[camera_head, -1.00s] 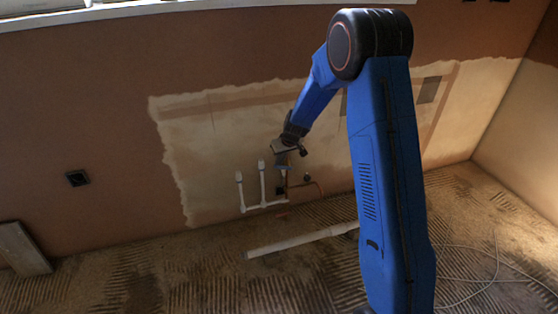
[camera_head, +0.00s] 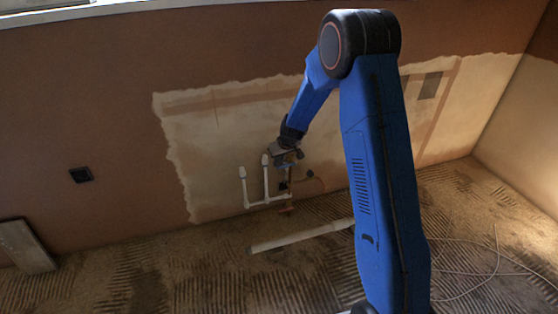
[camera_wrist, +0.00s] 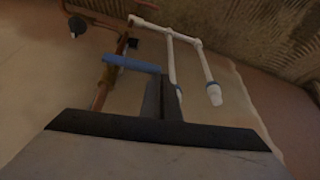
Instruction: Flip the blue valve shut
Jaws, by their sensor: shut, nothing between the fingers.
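The blue valve lever (camera_wrist: 132,64) shows in the wrist view, lying roughly crosswise on a copper pipe (camera_wrist: 103,85). In the head view the lever is a tiny blue streak just under my gripper (camera_head: 286,155), too small to read well. My gripper (camera_wrist: 158,97) is shut and empty. In the wrist view its dark fingers point toward the lever's right end and overlap it closely. I cannot tell whether they touch it.
White pipes (camera_head: 266,182) with capped upright ends stand at the wall just left of my gripper; they also show in the wrist view (camera_wrist: 208,70). A loose white pipe (camera_head: 300,236) lies on the ridged floor. A cable (camera_head: 490,272) lies at right.

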